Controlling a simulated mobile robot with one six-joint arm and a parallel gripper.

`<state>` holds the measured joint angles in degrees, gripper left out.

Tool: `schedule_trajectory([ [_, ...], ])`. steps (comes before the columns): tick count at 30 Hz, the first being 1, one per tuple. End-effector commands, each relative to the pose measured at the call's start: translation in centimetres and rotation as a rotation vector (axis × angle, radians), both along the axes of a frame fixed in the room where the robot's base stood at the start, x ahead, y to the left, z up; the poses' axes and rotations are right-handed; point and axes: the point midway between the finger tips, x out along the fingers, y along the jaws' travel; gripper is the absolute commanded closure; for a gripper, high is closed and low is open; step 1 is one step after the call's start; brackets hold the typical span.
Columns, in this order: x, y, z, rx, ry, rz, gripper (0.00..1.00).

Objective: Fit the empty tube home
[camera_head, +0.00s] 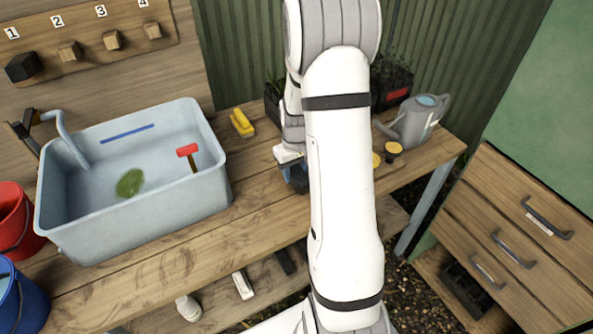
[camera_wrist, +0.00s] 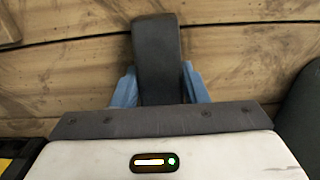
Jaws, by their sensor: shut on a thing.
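My gripper (camera_head: 298,180) is low over the wooden bench in the head view, largely hidden behind my own arm. In the wrist view its dark finger (camera_wrist: 157,55) points toward the bench boards.
A grey-blue basin (camera_head: 216,170) stands left on the bench (camera_head: 160,262), with a yellow brush (camera_head: 242,123) behind it. Dark planters stand at the back. A watering can (camera_head: 415,122) and yellow-topped pots (camera_head: 393,151) are right. Drawers (camera_head: 500,225) stand farther right. The front middle of the bench is clear.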

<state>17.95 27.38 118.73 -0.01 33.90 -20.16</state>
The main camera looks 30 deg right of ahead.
Motion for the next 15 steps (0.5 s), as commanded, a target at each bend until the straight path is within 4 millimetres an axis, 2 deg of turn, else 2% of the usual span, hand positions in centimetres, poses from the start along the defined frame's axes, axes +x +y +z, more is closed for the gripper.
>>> schedule_trajectory([
  [10,-0.01,-0.05,-0.32,0.000,0.000,-0.001,0.82],
  [11,-0.01,-0.05,-0.28,0.000,0.000,-0.001,0.59],
  [15,-0.02,-0.06,-0.24,0.000,0.000,-0.001,0.47],
])
